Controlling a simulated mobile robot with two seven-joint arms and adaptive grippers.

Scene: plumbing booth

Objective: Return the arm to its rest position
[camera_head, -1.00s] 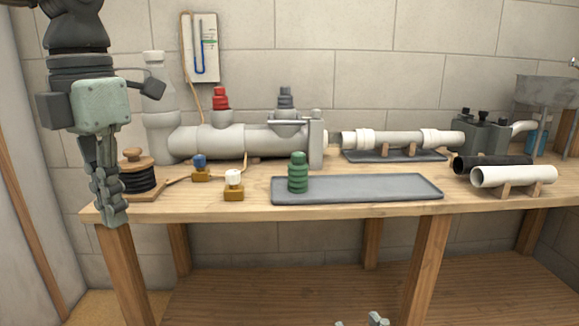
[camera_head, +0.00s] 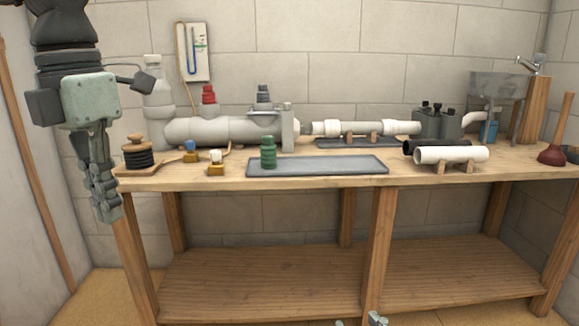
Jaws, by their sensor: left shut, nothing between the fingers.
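My left arm hangs down at the left of the head view. Its left gripper (camera_head: 107,212) points downward and is shut with nothing in it. It hangs in front of the workbench (camera_head: 225,179), at the bench's left end, apart from the items on top. A small grey part, likely the tip of my right gripper (camera_head: 376,318), peeks in at the bottom edge. Most of it is out of frame, so its jaws cannot be read.
On the bench stand a cord spool (camera_head: 137,155), a large grey pipe assembly (camera_head: 228,131), a green ribbed plug (camera_head: 268,152) on a grey tray (camera_head: 340,166), a white pipe (camera_head: 450,155) and a plunger (camera_head: 558,140). A lower shelf (camera_head: 270,280) spans the bench.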

